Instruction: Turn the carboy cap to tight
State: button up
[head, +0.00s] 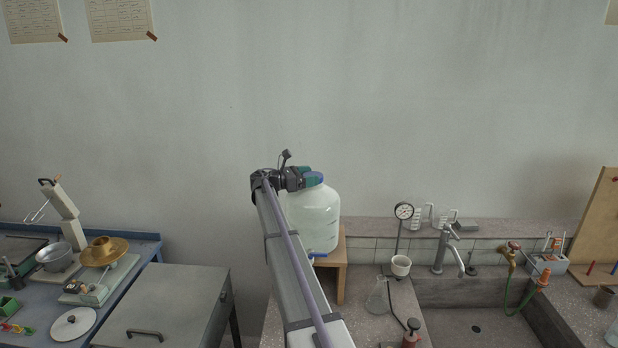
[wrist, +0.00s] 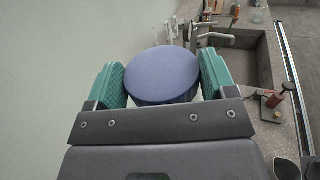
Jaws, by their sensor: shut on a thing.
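The carboy (head: 317,218) is a large pale translucent jug standing upright on a wooden stand, with a blue spigot (head: 318,254) low on its front. Its cap (wrist: 163,74) is a round blue disc in the wrist view, between the green pads of my gripper (wrist: 163,80). My gripper (head: 313,179) is at the top of the carboy in the head view and is shut on the cap. The cap is mostly hidden there by the fingers. No mark on the cap shows how tight it is.
The wooden stand (head: 341,262) sits on the concrete bench. To its right are a glass flask (head: 378,297), a pressure gauge (head: 403,211), a tap (head: 446,247) and a sink (head: 478,328). A blue table (head: 140,247) with utensils stands at the left.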

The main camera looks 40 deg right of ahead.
dwell(0.3)
jog(key=o, duration=0.9)
jog(key=shift+c, duration=0.2)
jog(key=shift+a, duration=0.1)
